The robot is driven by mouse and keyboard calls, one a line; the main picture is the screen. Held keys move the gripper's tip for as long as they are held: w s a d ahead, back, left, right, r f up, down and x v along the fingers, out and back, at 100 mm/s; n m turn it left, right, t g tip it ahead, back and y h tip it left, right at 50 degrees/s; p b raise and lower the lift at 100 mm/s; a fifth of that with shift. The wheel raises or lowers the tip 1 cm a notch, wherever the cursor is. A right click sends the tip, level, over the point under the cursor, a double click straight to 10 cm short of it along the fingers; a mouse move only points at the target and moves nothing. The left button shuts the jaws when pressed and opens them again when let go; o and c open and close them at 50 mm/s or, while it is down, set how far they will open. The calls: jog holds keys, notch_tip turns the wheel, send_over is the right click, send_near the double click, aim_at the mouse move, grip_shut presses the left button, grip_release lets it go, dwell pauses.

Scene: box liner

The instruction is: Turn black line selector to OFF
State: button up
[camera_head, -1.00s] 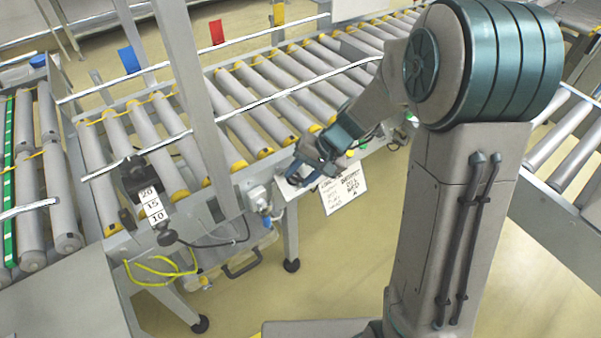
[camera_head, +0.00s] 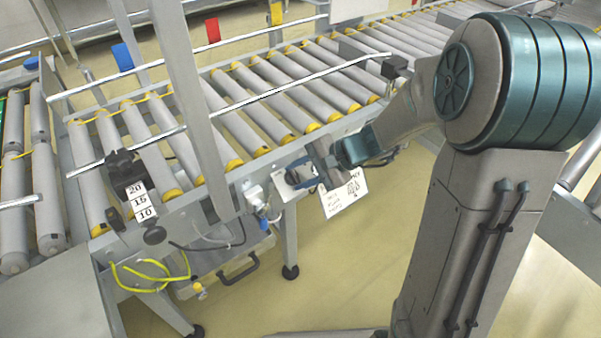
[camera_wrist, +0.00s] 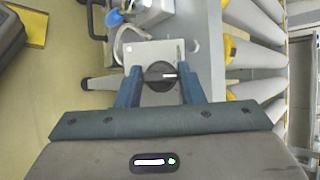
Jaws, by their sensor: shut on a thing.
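The black line selector (camera_wrist: 160,76) is a round dark knob with a white mark, on a light plate (camera_wrist: 148,52) in the wrist view. The white mark points to the right in that view. My gripper (camera_wrist: 160,88) has its two blue fingers on either side of the knob and is shut on it. In the head view my gripper (camera_head: 318,170) is at the side rail of the roller conveyor, and the knob is mostly hidden there. The lettering on the plate is too small to read.
A handwritten white sign (camera_head: 343,193) hangs just below the gripper. A grey socket box (camera_head: 253,196) with a blue plug is left of it. The roller conveyor (camera_head: 245,110) runs behind. A black stop block with white number labels (camera_head: 138,200) stands at the left.

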jog(key=shift+a+r, duration=0.1)
jog(key=shift+r, duration=0.05)
jog(key=o, duration=1)
jog(key=shift+r, duration=0.1)
jog(key=p+v, duration=0.4)
jog(key=v, duration=0.9)
jog(key=shift+s+d+r, duration=0.1)
jog(key=shift+d, duration=0.25)
